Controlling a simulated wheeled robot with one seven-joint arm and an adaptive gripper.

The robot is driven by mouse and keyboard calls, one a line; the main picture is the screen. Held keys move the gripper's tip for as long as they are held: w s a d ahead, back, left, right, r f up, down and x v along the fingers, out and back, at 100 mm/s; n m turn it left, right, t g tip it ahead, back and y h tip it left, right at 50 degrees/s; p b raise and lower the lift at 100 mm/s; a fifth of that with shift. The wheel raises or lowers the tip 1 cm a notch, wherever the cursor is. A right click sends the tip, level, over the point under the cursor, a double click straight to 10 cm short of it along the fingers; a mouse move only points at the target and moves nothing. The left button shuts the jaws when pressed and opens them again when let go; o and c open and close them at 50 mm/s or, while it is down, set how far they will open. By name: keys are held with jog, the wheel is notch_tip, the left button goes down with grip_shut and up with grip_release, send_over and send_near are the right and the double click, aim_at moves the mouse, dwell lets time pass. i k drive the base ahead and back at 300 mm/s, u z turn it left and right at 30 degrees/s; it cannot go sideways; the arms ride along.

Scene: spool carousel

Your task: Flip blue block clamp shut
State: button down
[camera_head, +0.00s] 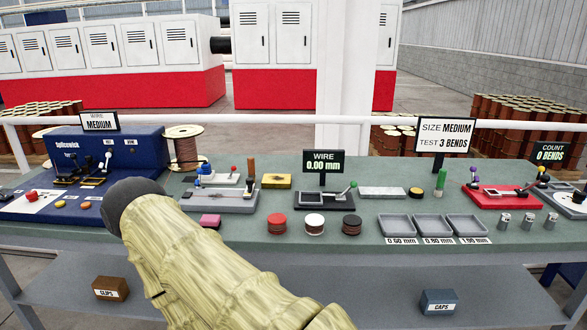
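A grey fixture (222,200) stands on the bench left of centre. Small blue blocks (204,172) sit at its back left, and a red-knobbed lever (234,169) stands upright behind it. These may be the blue block clamp; whether it is open or shut is too small to tell. My sleeved arm (205,260) reaches up from the bottom centre, its dark rounded end (127,203) in front of the bench's left part. No gripper fingers show. The arm hides some of the bench left of the fixture.
A blue machine (140,146) with black levers stands at the left. A wire gauge (320,200), coloured spools (277,223), grey trays (433,226) and a red fixture (505,196) line the green bench. A white rail (270,121) runs behind.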

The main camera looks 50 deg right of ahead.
aim_at(199, 171)
jog(key=z, duration=0.7)
